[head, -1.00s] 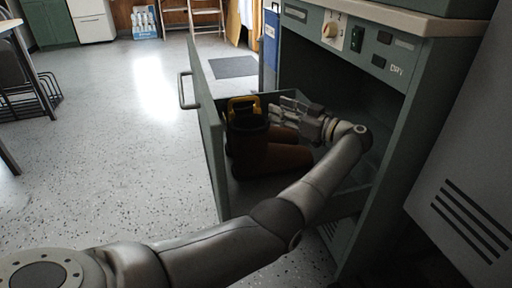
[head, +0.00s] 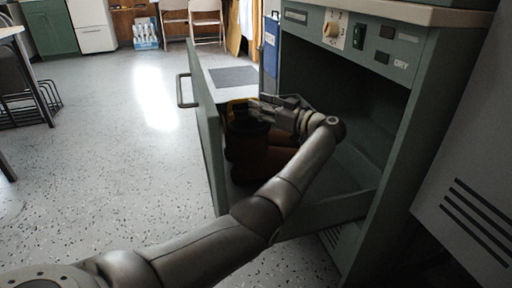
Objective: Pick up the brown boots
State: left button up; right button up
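The brown boots (head: 262,160) are in the pulled-out drawer of the green drying cabinet, in the middle of the head view. They have dark tops and a yellow piece (head: 240,103) at the upper edge. My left gripper (head: 262,108) is over the boots' tops, at the yellow piece. Its fingers are dark against the boots, so I cannot tell whether they are open or touching. My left forearm hides part of the boots and the drawer floor. My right gripper is not in view.
The drawer front (head: 207,130) with its handle stands out on the left. The green cabinet (head: 392,130) with a dial is on the right, beside a grey vented panel (head: 470,190). Chairs stand at the back.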

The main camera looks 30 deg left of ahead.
pick_arm(q)
jog(key=shift+c, duration=0.2)
grip_shut()
jog(key=shift+r, duration=0.2)
jog(key=shift+r, duration=0.15)
